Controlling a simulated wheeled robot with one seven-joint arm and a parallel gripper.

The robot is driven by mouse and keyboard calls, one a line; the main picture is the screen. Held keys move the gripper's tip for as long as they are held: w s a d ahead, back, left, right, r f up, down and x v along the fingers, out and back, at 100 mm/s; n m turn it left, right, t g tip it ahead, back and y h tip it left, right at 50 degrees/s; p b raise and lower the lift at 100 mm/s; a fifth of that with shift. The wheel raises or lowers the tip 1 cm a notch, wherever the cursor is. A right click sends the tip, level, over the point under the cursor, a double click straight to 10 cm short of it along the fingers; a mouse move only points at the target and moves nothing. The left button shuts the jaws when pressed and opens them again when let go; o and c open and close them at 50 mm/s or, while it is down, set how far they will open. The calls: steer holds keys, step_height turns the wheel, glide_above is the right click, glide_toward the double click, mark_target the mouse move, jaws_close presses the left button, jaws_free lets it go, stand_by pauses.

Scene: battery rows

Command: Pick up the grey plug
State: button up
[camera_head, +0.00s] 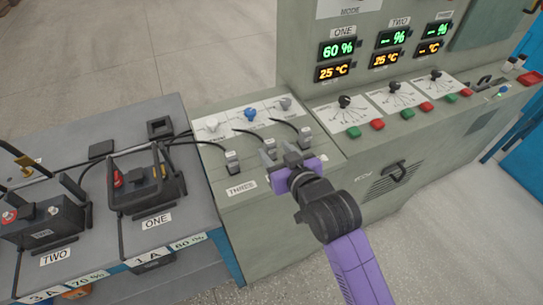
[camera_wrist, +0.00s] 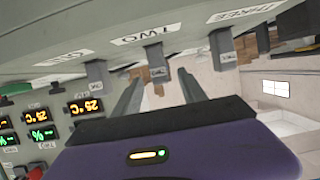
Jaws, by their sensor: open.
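Three small grey plug-like blocks with dark cables stand on the grey console ledge. The left one (camera_head: 232,161) and right one (camera_head: 305,136) show clearly in the head view. The middle one is hard to tell from my fingers there. In the wrist view, turned over, they show under labels ONE (camera_wrist: 96,72), TWO (camera_wrist: 157,62) and THREE (camera_wrist: 223,46). Their small print is unreadable; I cannot tell which is meant. My gripper (camera_head: 281,155), with purple housing, is open at the middle block. Its fingers (camera_wrist: 159,77) flank that block in the wrist view; no contact is visible.
White (camera_head: 211,124), blue (camera_head: 250,114) and grey (camera_head: 285,103) round pieces sit behind the blocks. Battery one (camera_head: 146,185) and battery two (camera_head: 42,228) stand on the left bench, with cables crossing toward the console. Dial knobs (camera_head: 344,101) and buttons lie right. Open floor lies in front.

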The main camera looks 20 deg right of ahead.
steer(key=shift+f+x, duration=0.15)
steer(key=shift+x, duration=1.75)
steer(key=shift+f+x, duration=0.15)
steer(key=shift+x, duration=1.75)
steer(key=shift+s, duration=0.1)
jaws_close()
